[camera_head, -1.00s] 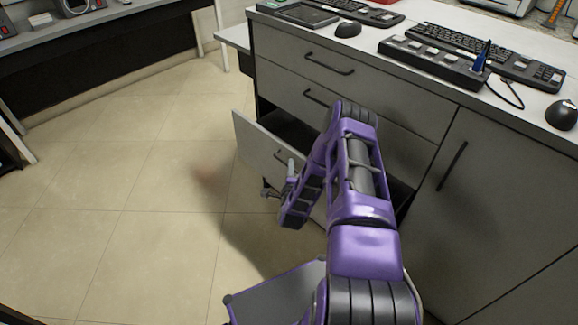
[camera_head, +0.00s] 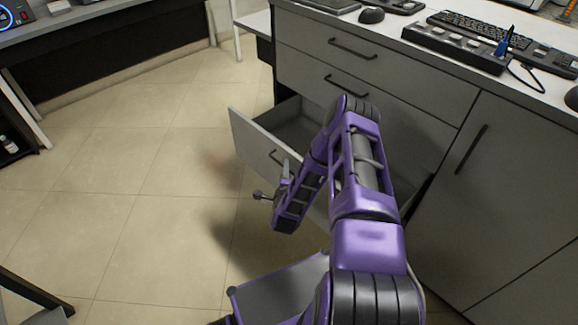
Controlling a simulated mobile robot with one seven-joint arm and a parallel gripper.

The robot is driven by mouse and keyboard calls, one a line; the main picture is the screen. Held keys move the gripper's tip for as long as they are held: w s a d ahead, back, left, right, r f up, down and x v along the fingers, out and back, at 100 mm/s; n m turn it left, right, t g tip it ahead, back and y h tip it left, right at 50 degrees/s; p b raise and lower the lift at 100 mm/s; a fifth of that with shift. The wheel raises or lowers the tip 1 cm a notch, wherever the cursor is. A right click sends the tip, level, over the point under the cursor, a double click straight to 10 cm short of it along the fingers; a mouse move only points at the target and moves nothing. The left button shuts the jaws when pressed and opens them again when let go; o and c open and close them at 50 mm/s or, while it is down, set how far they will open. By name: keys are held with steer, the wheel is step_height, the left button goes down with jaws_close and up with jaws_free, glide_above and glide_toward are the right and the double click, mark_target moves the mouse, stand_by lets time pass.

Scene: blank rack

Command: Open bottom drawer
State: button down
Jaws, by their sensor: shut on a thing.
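The bottom drawer (camera_head: 250,146) of the grey cabinet stands pulled well out, and its dark empty inside shows behind the front panel. Its dark handle (camera_head: 277,158) is on the front panel, partly hidden by my purple arm. My gripper (camera_head: 279,178) is at the drawer front by the handle, shut on the handle. The fingertips are small and partly covered by the wrist. The right part of the drawer is hidden behind my arm.
Two closed drawers (camera_head: 315,55) sit above, and a closed cabinet door (camera_head: 520,185) is to the right. The tiled floor (camera_head: 150,165) to the left is clear.

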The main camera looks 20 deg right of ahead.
steer(key=shift+s+a, duration=0.15)
steer(key=shift+a, duration=0.15)
steer(key=c, duration=1.2)
jaws_free()
steer(key=p+v, duration=0.6)
steer(key=v, duration=1.1)
steer(key=shift+a+p, duration=0.2)
steer(key=shift+p, duration=0.2)
steer(key=shift+s, duration=0.1)
